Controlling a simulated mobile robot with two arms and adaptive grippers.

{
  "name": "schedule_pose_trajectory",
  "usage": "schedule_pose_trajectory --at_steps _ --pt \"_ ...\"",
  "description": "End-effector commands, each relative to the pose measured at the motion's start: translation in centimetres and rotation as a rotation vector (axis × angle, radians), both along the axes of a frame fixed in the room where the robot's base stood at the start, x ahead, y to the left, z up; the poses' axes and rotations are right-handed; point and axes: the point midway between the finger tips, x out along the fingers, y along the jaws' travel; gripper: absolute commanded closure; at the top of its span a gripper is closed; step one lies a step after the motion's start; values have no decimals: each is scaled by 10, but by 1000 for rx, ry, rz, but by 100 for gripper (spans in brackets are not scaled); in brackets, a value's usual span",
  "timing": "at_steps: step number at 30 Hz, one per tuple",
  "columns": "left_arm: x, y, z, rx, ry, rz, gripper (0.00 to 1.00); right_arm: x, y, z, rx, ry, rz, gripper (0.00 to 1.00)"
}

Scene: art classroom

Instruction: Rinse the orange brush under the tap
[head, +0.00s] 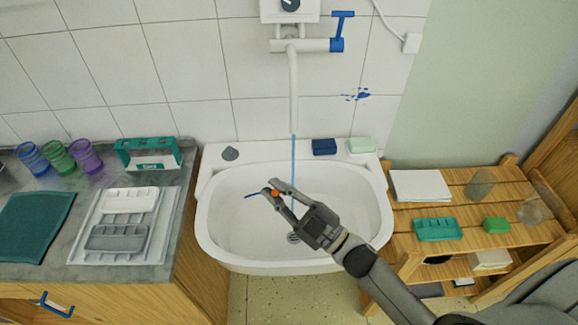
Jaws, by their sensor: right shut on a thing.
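The orange brush (275,192) is held between the fingertips of my right gripper (270,188), over the white sink basin (225,215). Only a short orange part shows at the fingers, and a thin dark blue end points left, away from the water. The tap (293,90) has a white spout and a blue lever (341,30). A thin blue stream of water (294,160) falls from it beside the right gripper's fingers. I cannot tell whether the water touches the fingers. My left gripper is not in view.
Cups, a tray and a green mat (35,225) fill the left counter. A wooden shelf (460,215) stands right.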

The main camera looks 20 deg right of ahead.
Motion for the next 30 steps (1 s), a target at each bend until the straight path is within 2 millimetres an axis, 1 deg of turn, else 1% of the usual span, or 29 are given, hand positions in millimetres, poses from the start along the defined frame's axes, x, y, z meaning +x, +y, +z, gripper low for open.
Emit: schedule_pose_trajectory --at_steps 13,16,30 --pt "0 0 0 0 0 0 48 0 0 0 0 0 0 100" --pt "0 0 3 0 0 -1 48 -1 1 2 0 0 0 100" --pt "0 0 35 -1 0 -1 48 -34 21 30 2 2 1 100"
